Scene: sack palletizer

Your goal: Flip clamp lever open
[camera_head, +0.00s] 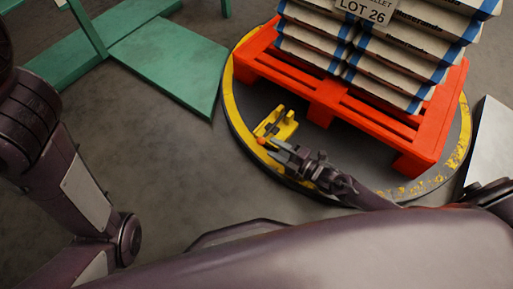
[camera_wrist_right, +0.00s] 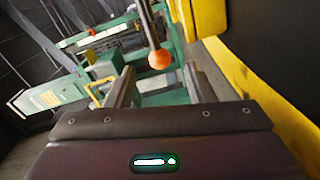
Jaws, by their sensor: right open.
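A yellow clamp (camera_head: 283,128) sits on the rim of the round turntable, beside the orange pallet. Its lever has an orange ball knob (camera_head: 262,141) at the end. In the right wrist view the lever's thin rod comes down from the top edge, and the knob (camera_wrist_right: 159,59) shows between the lines of my two fingers. My right gripper (camera_head: 280,151) is open with its fingertips close to the knob; I cannot tell whether they touch it. My left arm shows at the left of the head view, but its gripper is out of view.
The orange pallet (camera_head: 322,92) carries stacked sacks (camera_head: 398,62) with a lot label (camera_head: 364,12). The turntable (camera_head: 236,115) has a yellow edge. A green machine frame (camera_head: 172,62) stands at the upper left. A pale panel (camera_head: 491,145) is at the right. Grey floor lies open left of the turntable.

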